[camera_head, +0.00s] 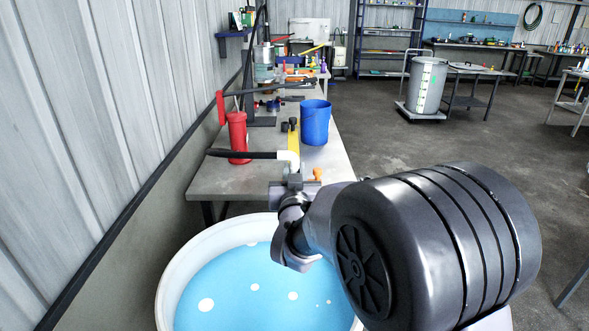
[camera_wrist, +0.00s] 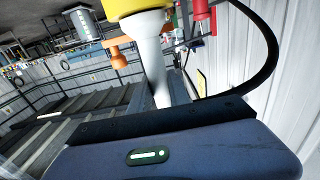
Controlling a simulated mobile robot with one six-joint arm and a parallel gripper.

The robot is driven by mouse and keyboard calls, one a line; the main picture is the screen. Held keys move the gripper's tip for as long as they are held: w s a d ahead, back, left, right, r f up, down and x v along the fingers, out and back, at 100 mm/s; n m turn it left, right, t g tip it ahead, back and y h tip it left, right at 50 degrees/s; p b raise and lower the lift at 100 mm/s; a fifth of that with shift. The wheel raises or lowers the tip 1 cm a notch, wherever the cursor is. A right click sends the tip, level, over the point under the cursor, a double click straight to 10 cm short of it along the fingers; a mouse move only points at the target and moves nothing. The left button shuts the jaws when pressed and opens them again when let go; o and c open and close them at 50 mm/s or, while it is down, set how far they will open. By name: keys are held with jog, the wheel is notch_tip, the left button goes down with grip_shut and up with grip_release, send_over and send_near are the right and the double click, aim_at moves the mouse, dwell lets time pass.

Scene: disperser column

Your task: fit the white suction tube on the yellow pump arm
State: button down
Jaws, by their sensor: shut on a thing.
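The yellow pump arm (camera_head: 293,142) runs along the front of the bench in the head view; its yellow end (camera_wrist: 125,8) fills the top of the wrist view. The white suction tube (camera_wrist: 151,60) stands between this yellow end and my gripper. Its white top also shows in the head view (camera_head: 289,157), close against the yellow arm. My gripper (camera_head: 295,183) is shut on the tube's lower part. Whether the tube is seated on the arm or only lined up with it, I cannot tell. The gripped part is partly hidden.
A white tub of blue liquid (camera_head: 250,285) stands below my gripper. An orange part (camera_head: 317,173) is just right of the tube. A black hose (camera_head: 240,154) extends left. A red cylinder (camera_head: 238,137) and blue bucket (camera_head: 315,122) stand on the bench (camera_head: 330,160). A corrugated wall borders the left.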

jog(key=c, duration=1.1)
grip_release()
jog(key=shift+c, duration=0.2)
jog(key=shift+s+f, duration=0.1)
jog(key=s, duration=1.7)
jog(key=shift+s, duration=0.1)
jog(key=s+d+f+m+g, duration=0.1)
jog(key=s+d+g, duration=0.2)
jog(key=s, duration=0.4)
jog(key=s+d+f+m+g+y, duration=0.1)
jog(key=s+d+f+m+g, duration=0.1)
jog(key=s+g, duration=0.3)
jog(key=s+d+f+m+g+y, duration=0.1)
jog(key=s+d+g, duration=0.3)
jog(key=s, duration=0.6)
jog(key=shift+s+d+f, duration=0.25)
jog(key=shift+f, duration=0.2)
